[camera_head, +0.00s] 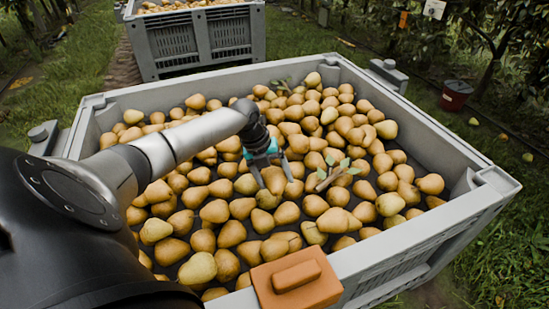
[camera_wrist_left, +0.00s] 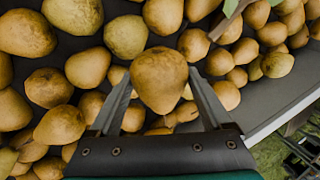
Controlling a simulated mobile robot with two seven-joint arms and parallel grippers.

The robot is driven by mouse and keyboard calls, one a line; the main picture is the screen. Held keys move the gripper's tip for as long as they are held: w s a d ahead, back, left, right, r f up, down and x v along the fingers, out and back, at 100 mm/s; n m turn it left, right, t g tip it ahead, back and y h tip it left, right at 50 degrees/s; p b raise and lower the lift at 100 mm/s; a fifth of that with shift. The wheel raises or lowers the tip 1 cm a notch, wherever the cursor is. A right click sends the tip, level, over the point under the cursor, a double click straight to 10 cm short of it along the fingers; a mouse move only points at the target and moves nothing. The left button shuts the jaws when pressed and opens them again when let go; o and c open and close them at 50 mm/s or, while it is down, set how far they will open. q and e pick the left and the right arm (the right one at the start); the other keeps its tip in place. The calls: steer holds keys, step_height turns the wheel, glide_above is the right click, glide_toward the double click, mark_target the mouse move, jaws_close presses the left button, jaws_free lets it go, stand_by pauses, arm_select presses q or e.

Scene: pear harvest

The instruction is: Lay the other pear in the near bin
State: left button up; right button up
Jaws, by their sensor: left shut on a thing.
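The near bin (camera_head: 442,145) is a large grey crate filled with many yellow-brown pears. My left gripper (camera_head: 272,178) reaches in from the left over the middle of this bin. It is shut on a pear (camera_head: 272,183), which also shows between the two fingers in the left wrist view (camera_wrist_left: 158,80). The held pear is just above or among the other pears; I cannot tell whether it touches them. My left gripper's fingers (camera_wrist_left: 160,105) stand on either side of the pear in the wrist view. My right gripper is not in view.
A second grey bin (camera_head: 197,38) with pears stands behind. A terracotta-coloured block (camera_head: 297,280) sits on the near rim. Leafy twigs (camera_head: 333,172) lie among the pears. A dark red bucket (camera_head: 456,95) stands on the grass at right. The bin's right corner shows some bare floor.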

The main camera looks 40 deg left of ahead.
mark_target(274, 188)
arm_select(q)
steer(key=shift+f+b, duration=1.5)
steer(key=shift+f, duration=0.7)
stand_by(0.7)
steer(key=o, duration=1.4)
steer(key=shift+r, duration=0.1)
steer(key=p+v, duration=0.8)
steer(key=v, duration=0.7)
steer(key=shift+a, duration=0.1)
steer(key=shift+r, duration=0.1)
